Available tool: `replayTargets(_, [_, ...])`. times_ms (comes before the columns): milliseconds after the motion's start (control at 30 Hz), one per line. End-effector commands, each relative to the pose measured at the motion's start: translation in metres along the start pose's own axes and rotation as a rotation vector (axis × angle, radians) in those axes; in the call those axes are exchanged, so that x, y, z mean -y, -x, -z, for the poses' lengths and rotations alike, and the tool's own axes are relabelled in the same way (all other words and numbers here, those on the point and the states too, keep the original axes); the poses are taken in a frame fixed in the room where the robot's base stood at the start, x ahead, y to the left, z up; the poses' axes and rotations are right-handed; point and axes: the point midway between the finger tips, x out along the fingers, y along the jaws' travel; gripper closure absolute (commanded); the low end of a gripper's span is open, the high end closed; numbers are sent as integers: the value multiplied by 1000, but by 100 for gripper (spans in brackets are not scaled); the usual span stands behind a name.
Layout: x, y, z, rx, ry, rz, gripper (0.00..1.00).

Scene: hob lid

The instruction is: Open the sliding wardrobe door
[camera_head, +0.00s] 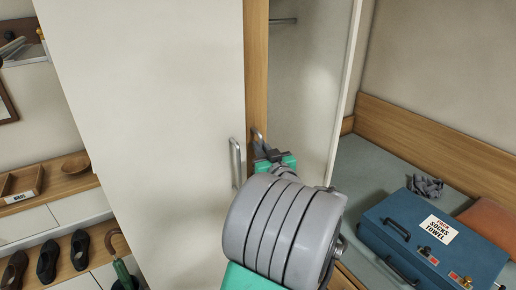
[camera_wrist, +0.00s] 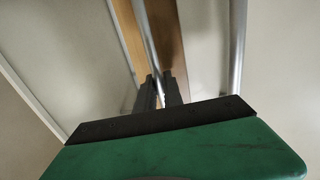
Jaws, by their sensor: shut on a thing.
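The wardrobe has a white door (camera_head: 150,110) in front with a metal bar handle (camera_head: 236,163) near its right edge. Just right of it is a wooden edge strip (camera_head: 256,60), with a second bar handle (camera_head: 257,137) beside it. My gripper (camera_head: 266,150) is at this second handle, mostly hidden behind my own wrist. In the wrist view my gripper's dark fingers (camera_wrist: 160,88) are shut on a metal bar handle (camera_wrist: 149,40). Another bar (camera_wrist: 238,45) stands apart to the right. An open gap right of the wooden strip shows the wardrobe interior with a hanging rail (camera_head: 283,20).
A bed (camera_head: 365,180) to the right carries a blue case (camera_head: 430,240) and a crumpled grey cloth (camera_head: 427,186). At left, a shelf holds a wooden bowl (camera_head: 75,163), with several dark shoes (camera_head: 47,261) below. A wardrobe side panel (camera_head: 345,80) bounds the gap.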

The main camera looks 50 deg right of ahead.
Motion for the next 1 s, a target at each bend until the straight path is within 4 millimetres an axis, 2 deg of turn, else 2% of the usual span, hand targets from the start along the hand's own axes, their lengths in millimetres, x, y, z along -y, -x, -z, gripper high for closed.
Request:
replayTargets(67, [0,0,1,-1,2,-1,100])
replayTargets(100, [0,0,1,-1,2,0,86])
replayTargets(333, [2,-1,1,0,2,4,67])
replayTargets(567, [2,0,0,0,1,4,67])
replayTargets(667, [1,6,0,-1,3,1,67])
replayTargets(1000, [1,70,-1,-1,3,-1,67])
